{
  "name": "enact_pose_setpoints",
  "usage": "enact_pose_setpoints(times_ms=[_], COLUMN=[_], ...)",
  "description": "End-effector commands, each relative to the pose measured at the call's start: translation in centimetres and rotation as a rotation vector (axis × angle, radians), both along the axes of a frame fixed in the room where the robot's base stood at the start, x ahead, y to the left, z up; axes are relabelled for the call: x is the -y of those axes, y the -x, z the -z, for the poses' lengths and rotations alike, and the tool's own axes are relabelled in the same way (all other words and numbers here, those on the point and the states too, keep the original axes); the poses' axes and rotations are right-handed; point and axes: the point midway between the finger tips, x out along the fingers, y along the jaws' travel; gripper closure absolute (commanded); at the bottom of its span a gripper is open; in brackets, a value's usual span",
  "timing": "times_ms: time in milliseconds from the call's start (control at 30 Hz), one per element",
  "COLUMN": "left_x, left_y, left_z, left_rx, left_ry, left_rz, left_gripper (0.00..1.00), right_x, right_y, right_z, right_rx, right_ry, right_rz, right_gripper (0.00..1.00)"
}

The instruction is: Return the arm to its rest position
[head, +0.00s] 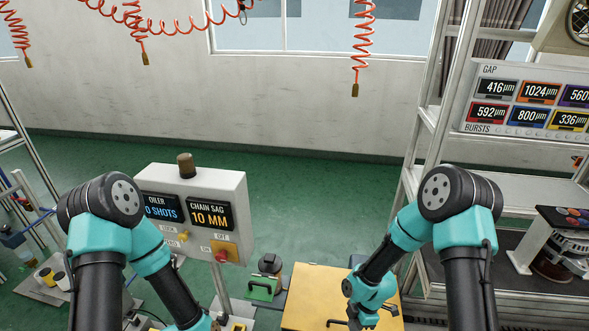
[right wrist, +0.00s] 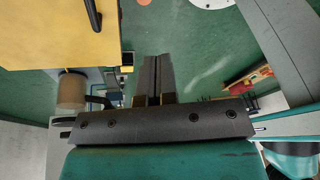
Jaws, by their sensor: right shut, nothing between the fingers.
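My right arm reaches down at the right of the head view, and its gripper (head: 364,318) hangs by the yellow panel, partly cut off by the bottom edge. In the right wrist view the two dark fingers of my right gripper (right wrist: 154,84) lie together with nothing between them, above the green floor. My left arm bends down at the left of the head view. Its gripper lies below the picture and does not show.
A yellow panel (head: 306,283) with a black handle stands low in the middle. A grey control box (head: 228,190) is on a post at the left. An aluminium rack (head: 419,145) with displays (head: 530,105) stands at the right. Orange coiled hoses (head: 361,50) hang above. Green floor (head: 320,205) lies open behind.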

Motion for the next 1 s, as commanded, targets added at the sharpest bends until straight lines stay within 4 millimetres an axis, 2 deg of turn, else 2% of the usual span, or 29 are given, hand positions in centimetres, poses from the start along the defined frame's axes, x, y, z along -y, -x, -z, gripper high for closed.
enact_pose_setpoints(times_ms=[333, 700, 833, 1000], left_x=[0.0, 0.0, 0.0, 0.0], left_y=[0.0, 0.0, 0.0, 0.0], left_z=[0.0, 0.0, 0.0, 0.0], left_rx=[0.000, 0.000, 0.000, 0.000], left_ry=[0.000, 0.000, 0.000, 0.000], left_rz=[0.000, 0.000, 0.000, 0.000], left_gripper=[1.00, 1.00, 1.00, 1.00], right_x=[1.0, 2.8, 3.3, 3.6], right_y=[5.0, 10.1, 11.3, 11.8], right_z=[1.0, 1.1, 1.0, 0.9], right_rx=[-0.161, -0.352, -0.398, -0.422], right_ry=[0.019, 0.041, 0.042, 0.042], right_rz=[0.754, 1.549, 1.748, 1.849], right_gripper=[1.00, 1.00, 1.00, 1.00])
